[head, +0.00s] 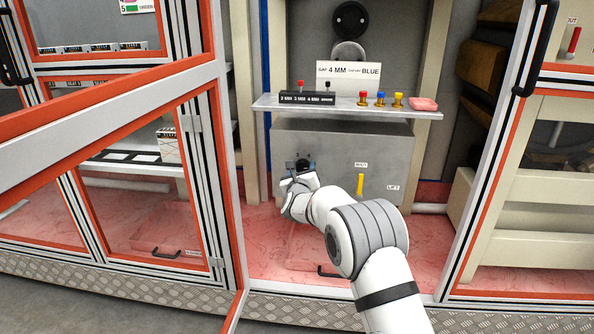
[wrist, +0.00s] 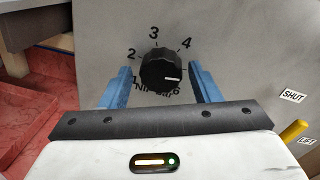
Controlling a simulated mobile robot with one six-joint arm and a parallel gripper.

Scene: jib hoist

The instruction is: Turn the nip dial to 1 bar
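The nip dial (wrist: 162,68) is a round black ridged knob on the grey panel. Its white mark points right and slightly down, away from the 1 at its lower left. The numbers 2, 3 and 4 show around its top, and the "Nip bar" lettering below is partly covered. My gripper (wrist: 160,71) is open, with one blue finger on each side of the dial. A small gap shows between each finger and the knob, so it does not appear gripped. In the head view, my gripper (head: 301,167) is at the panel's left part, largely covering the dial.
A yellow lever (head: 360,185) with SHUT and LIFT labels is right of the dial. Above, a shelf (head: 350,109) holds gauge blocks, coloured knobs and a pink block. Orange-framed doors (head: 200,150) stand on the left and right.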

